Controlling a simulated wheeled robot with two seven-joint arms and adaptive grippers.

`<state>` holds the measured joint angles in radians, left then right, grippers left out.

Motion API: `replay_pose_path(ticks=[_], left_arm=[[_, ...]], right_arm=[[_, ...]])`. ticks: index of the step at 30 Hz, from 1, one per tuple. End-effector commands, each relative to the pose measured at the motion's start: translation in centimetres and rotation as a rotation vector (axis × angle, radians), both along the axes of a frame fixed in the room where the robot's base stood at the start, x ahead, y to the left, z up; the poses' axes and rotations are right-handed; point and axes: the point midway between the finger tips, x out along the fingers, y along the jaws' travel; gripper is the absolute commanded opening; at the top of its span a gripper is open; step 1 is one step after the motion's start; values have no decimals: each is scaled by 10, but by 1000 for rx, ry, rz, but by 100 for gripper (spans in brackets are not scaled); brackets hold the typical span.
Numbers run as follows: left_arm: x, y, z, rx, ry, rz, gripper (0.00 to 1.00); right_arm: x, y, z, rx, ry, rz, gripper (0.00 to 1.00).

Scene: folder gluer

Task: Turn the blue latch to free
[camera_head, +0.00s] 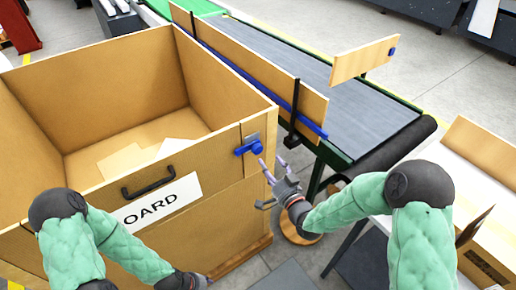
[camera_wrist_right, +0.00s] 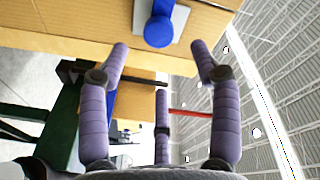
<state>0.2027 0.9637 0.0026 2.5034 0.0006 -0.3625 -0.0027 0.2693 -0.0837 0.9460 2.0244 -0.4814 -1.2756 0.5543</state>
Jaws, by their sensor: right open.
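The blue latch (camera_head: 249,147) sits on a grey plate at the upper right corner of the cardboard-coloured bin's front face, its handle lying roughly sideways. In the right wrist view the latch (camera_wrist_right: 158,30) shows at the top, just beyond the fingertips and between them. My right gripper (camera_head: 268,172) is open and empty, just right of and below the latch, apart from it. Its purple fingers (camera_wrist_right: 160,60) are spread wide. My left gripper (camera_head: 196,282) is low at the bottom edge of the head view, in front of the bin; its fingers cannot be made out.
The large open bin (camera_head: 60,120) has a black handle (camera_head: 148,184) and a label on its front. A conveyor (camera_head: 330,85) with guide boards runs behind it. An open carton (camera_head: 485,150) stands at the right.

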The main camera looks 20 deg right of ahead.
Motion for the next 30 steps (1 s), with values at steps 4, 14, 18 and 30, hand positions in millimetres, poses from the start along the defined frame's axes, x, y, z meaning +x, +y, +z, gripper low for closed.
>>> replay_pose_path(ticks=[4,14,18,30], left_arm=[[0,0,-1,0,0,0,40],[0,0,-4,0,0,0,40],[0,0,-4,0,0,0,40],[0,0,-4,0,0,0,40]], right_arm=[[26,7,-1,0,-1,4,64],[76,16,0,0,0,1,64],[86,18,-1,0,1,1,64],[89,19,0,0,1,0,50]])
